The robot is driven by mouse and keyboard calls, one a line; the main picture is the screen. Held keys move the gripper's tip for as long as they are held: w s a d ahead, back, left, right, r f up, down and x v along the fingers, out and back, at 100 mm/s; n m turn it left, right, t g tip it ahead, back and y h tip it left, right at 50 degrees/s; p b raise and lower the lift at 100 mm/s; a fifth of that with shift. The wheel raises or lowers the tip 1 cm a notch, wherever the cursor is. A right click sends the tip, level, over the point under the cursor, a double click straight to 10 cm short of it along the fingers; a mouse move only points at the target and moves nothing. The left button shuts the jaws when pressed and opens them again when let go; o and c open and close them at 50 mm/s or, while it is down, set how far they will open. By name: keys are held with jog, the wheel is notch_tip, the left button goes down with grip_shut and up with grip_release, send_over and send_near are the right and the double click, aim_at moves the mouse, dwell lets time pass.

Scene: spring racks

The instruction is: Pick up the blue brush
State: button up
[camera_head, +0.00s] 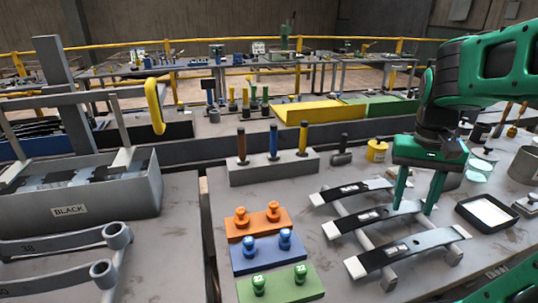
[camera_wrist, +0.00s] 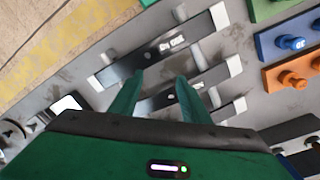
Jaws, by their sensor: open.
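A tool with a blue handle (camera_head: 273,140) stands upright in a grey block (camera_head: 275,172) at the middle of the head view, between a brown-handled one (camera_head: 241,143) and a yellow-handled one (camera_head: 303,136). It may be the blue brush; its lower end is hidden in the block. I cannot make it out in the wrist view. My gripper (camera_head: 415,202) is open and empty, pointing down over dark leaf springs to the right of and nearer than the block. Its two green fingers also show in the wrist view (camera_wrist: 160,82).
Dark leaf springs (camera_head: 412,251) lie on a grey rack under my gripper. Orange (camera_head: 257,222), blue (camera_head: 266,254) and green (camera_head: 280,286) blocks with knobs stand left of it.

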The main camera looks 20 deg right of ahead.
jog(key=w+r+m, duration=0.1)
jog(key=w+r, duration=0.3)
jog(key=w, duration=0.6)
jog(key=m, duration=0.4)
send_near(273, 143)
jog(key=shift+w+d+y, duration=0.3)
jog(key=shift+w+d, duration=0.4)
jog(key=shift+d, duration=0.2)
jog(key=shift+w+a+f, duration=0.1)
jog(key=shift+a+f, duration=0.05)
jog(key=shift+f, duration=0.05)
notch_tip(273, 143, down, 5)
jog(key=shift+r, duration=0.1)
jog(key=shift+s+a+f, duration=0.1)
jog(key=shift+s+f, duration=0.05)
jog(key=shift+f, duration=1.25)
jog(key=shift+s+a+f, duration=0.1)
jog(key=shift+s+f, duration=0.05)
jog(key=shift+f, duration=1.3)
grip_shut()
